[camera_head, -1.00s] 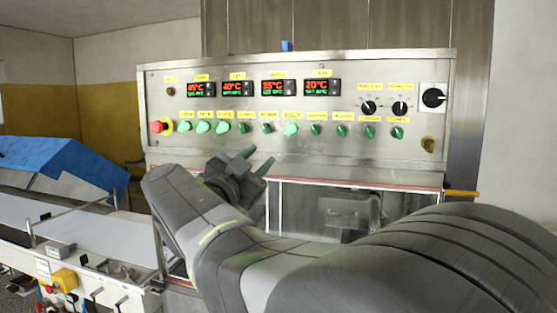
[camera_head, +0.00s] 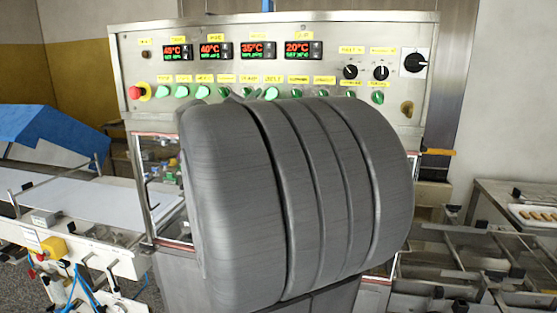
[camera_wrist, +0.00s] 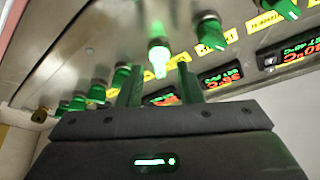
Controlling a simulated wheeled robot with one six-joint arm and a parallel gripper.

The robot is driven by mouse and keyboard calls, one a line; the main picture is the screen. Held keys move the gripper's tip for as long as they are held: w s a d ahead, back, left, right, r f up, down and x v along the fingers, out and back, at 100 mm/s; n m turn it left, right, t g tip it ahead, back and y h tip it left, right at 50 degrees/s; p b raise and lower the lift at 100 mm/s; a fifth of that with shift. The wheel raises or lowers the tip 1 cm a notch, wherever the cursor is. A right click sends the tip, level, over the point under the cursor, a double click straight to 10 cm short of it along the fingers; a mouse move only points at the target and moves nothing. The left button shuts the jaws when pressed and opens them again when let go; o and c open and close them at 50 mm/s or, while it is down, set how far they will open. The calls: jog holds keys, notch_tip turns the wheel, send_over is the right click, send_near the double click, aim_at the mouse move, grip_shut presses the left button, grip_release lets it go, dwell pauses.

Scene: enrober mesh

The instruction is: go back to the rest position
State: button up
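Beyond the fingertips is the metal control panel, tilted in this view, with a lit green knob (camera_wrist: 158,57) and other green knobs. In the head view my grey arm fills the middle and hides my gripper. The control panel (camera_head: 142,65) stands behind the arm, with red temperature displays (camera_head: 255,50), a row of green knobs and yellow labels. I cannot tell the exact distance between fingers and panel.
A red stop button (camera_head: 135,92) is at the panel's left. A white conveyor (camera_head: 75,200) and a blue cover (camera_head: 45,138) lie to the left. A metal frame (camera_head: 460,255) and a tray (camera_head: 535,213) are at the right. Grey floor shows at lower left.

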jog(key=shift+x, duration=0.95)
jog(key=shift+s, duration=0.1)
